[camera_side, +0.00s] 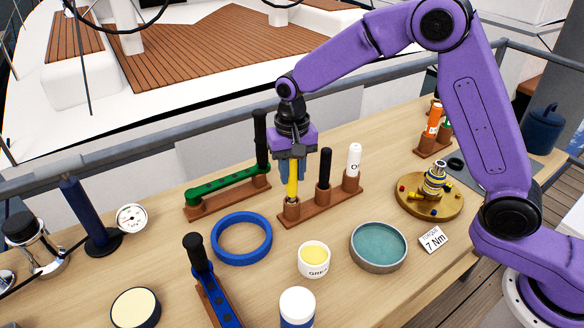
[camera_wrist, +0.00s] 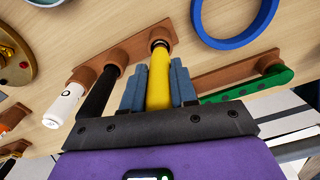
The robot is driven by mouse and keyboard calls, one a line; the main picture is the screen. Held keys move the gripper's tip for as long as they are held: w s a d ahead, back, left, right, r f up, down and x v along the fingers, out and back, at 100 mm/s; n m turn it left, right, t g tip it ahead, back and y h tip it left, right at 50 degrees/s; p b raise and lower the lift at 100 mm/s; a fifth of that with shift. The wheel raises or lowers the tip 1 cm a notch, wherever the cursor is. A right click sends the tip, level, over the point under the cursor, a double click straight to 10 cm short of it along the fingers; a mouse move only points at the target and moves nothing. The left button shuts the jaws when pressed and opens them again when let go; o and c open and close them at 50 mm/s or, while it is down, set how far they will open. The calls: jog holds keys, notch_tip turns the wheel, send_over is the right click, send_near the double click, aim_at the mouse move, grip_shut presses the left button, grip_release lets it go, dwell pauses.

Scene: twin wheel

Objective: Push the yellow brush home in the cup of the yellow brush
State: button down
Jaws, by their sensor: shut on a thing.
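The yellow brush (camera_side: 292,182) stands upright with its lower end at the mouth of the left cup (camera_side: 291,210) of a brown wooden rack (camera_side: 330,204). In the wrist view the yellow brush (camera_wrist: 158,80) runs between my blue fingers, and its dark tip meets the cup (camera_wrist: 160,38). My gripper (camera_side: 291,172) is shut on the yellow brush, above the cup. How deep the tip sits inside the cup cannot be told.
A green wrench (camera_side: 225,182) lies behind to the left. A blue ring (camera_side: 241,256), a grease pot (camera_side: 313,268) and a teal dish (camera_side: 378,245) lie in front.

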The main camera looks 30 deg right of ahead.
jog(key=shift+f, duration=0.85)
jog(key=c, duration=0.8)
grip_release()
jog(key=shift+r, duration=0.1)
notch_tip(320, 180, up, 17)
jog(key=shift+s, duration=0.1)
jog(key=s+d+f+n, duration=0.3)
jog(key=s+d+n, duration=0.2)
jog(key=s, duration=0.6)
jog(key=s+d+f+n, duration=0.3)
jog(key=s+d+n, duration=0.2)
jog(key=s, duration=0.5)
jog(key=s+d+f+n, duration=0.3)
jog(key=s+d+n, duration=0.2)
jog(key=s, duration=0.6)
jog(key=shift+s+d+f+n, duration=0.15)
jog(key=shift+s+n, duration=0.15)
jog(key=shift+s, duration=0.05)
